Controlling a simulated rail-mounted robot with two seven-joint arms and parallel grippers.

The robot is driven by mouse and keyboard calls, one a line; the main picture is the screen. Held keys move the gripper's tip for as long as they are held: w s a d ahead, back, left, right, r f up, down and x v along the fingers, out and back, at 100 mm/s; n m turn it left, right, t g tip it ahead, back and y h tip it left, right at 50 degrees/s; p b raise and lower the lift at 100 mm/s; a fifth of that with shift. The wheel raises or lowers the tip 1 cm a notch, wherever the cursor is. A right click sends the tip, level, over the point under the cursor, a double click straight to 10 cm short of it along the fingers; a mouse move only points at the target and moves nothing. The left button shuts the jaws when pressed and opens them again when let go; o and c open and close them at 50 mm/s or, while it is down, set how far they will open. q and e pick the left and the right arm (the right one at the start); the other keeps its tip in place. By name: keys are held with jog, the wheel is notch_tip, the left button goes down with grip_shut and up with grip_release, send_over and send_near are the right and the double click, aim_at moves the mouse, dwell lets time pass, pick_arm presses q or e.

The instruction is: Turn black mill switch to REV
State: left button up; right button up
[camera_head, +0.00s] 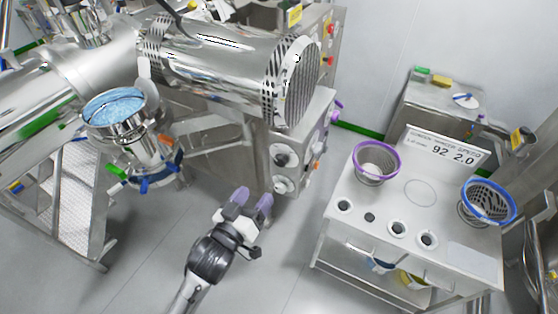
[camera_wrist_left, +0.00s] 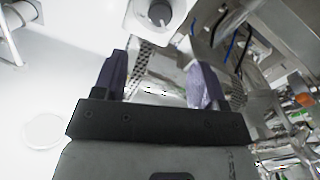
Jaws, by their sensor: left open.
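A dark knob (camera_head: 281,160), which looks like the black mill switch, sits on the front of the grey control box (camera_head: 300,150) below the mill's drum. I cannot read its label or setting. A second, greyer knob (camera_head: 280,184) sits just below it. My left gripper (camera_head: 252,199) is open and empty, its purple fingers just left of and below the knobs, apart from them. In the left wrist view the open fingers (camera_wrist_left: 156,62) point towards a round dark knob (camera_wrist_left: 160,12) on a white plate at the top edge; I cannot tell which knob it is. My right gripper is not in view.
The steel drum (camera_head: 230,60) overhangs the box. A white table (camera_head: 420,207) with a purple-rimmed basket (camera_head: 377,162) and a blue-rimmed basket (camera_head: 488,202) stands to the right. A steel vessel (camera_head: 120,120) stands left. The grey floor around my left gripper is clear.

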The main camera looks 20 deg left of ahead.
aim_at(279, 162)
pick_arm(q)
jog(key=w, duration=0.4)
jog(key=w+d+p, duration=0.1)
jog(key=w, duration=0.7)
jog(key=shift+d, duration=0.2)
jog(key=shift+w+p, duration=0.3)
jog(key=shift+w, duration=0.2)
jog(key=shift+c, duration=0.5)
jog(key=c, duration=0.8)
jog(key=shift+c, duration=0.2)
